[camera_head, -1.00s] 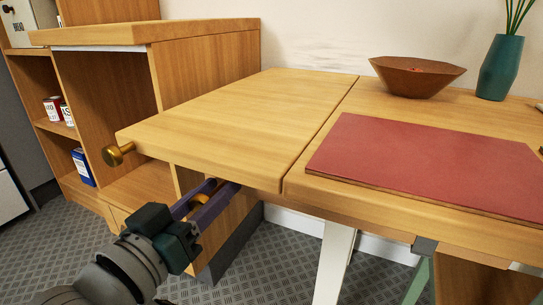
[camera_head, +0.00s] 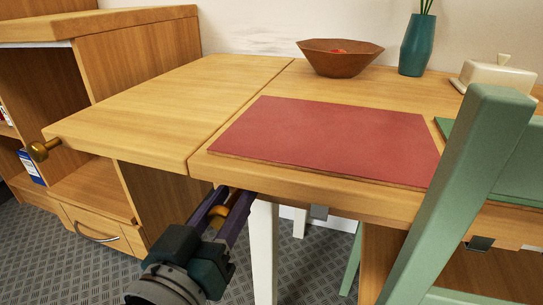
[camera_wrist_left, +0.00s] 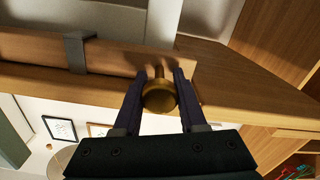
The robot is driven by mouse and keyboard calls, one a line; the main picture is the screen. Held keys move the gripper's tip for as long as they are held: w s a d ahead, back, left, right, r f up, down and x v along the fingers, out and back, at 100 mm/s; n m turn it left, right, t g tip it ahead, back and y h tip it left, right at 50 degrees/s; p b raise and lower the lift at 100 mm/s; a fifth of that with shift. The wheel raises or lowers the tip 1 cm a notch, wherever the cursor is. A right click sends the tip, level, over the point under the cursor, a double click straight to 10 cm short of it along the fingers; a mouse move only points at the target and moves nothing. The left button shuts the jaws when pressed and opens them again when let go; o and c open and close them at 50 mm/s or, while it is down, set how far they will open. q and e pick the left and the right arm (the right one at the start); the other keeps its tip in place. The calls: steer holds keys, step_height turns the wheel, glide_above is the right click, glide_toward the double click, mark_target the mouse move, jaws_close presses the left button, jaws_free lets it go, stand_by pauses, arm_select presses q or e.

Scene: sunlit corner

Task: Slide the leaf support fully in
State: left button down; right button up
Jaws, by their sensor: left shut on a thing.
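The table leaf (camera_head: 170,105) is level with the main tabletop (camera_head: 285,80), a thin seam between them. The leaf support shows by its brass knob (camera_head: 219,213), under the main tabletop's front edge, right of the seam. My left gripper (camera_head: 232,205) has its fingers closed around this knob. In the left wrist view the knob (camera_wrist_left: 159,97) sits between both fingers, its stem running to a wooden bar behind. The rest of the support is hidden under the table in the head view. My right gripper is not in view.
A second brass knob (camera_head: 42,150) sticks out at the leaf's left end. A wooden cabinet (camera_head: 140,55) stands behind the leaf. A green chair (camera_head: 460,190) stands close on the right. A red mat (camera_head: 325,138) and brown bowl (camera_head: 340,58) lie on the tabletop.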

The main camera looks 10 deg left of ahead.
arm_select(q)
steer(key=shift+d, duration=0.15)
steer(key=c, duration=0.9)
jaws_free()
steer(key=o, duration=0.4)
steer(key=shift+d, duration=0.2)
steer(key=shift+o, duration=0.2)
steer(key=shift+a, duration=0.15)
steer(key=s+p, duration=0.2)
steer(key=s, duration=0.8)
steer(key=shift+a, duration=0.35)
